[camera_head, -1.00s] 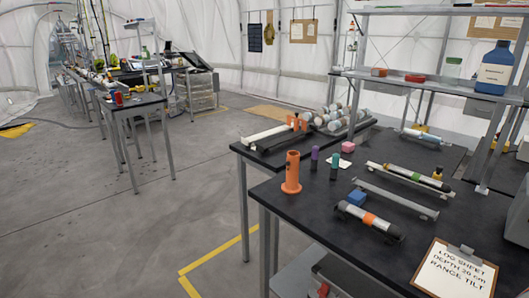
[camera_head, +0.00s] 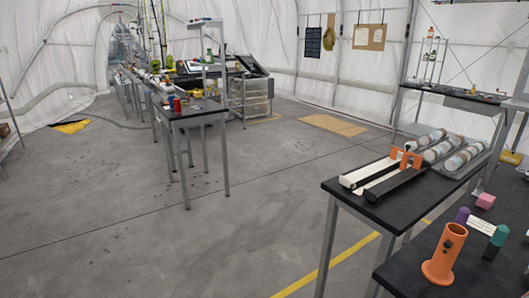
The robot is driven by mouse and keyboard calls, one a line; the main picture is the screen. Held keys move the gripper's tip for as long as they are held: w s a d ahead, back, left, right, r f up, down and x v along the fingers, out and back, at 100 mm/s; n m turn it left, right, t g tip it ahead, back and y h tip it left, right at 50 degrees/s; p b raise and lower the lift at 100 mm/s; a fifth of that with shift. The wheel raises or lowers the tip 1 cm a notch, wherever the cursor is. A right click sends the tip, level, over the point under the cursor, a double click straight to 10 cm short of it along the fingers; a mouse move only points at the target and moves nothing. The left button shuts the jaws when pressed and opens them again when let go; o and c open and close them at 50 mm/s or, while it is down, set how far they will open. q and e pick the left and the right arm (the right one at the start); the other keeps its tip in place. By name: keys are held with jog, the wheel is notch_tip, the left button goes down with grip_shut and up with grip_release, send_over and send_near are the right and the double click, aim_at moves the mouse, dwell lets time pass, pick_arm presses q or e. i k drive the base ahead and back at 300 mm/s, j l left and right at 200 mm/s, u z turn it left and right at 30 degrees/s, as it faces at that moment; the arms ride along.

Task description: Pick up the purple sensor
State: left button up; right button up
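The purple sensor (camera_head: 462,215) stands on the near black table at the lower right, just behind an orange tube stand (camera_head: 444,255). Neither of my grippers is in view.
A pink block (camera_head: 485,201) lies behind the card. The farther black table (camera_head: 400,215) carries long trays and a rack of clear cylinders (camera_head: 445,150). Another table (camera_head: 190,112) stands back left. The grey floor (camera_head: 150,220) between is open.

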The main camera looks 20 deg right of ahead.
aim_at(462, 217)
jog(key=i+z, duration=0.25)
jog(key=z, duration=0.15)
jog(key=i+j+z, duration=0.2)
jog(key=z, duration=0.2)
jog(key=i+j+z, duration=0.25)
jog(key=z, duration=0.15)
jog(key=i+j+z, duration=0.15)
jog(key=z, duration=0.25)
jog(key=i+j+z, duration=0.1)
jog(key=j+z, duration=0.15)
jog(key=z, duration=0.15)
jog(key=j+z, duration=0.25)
jog(key=z, duration=0.15)
jog(key=i, duration=0.05)
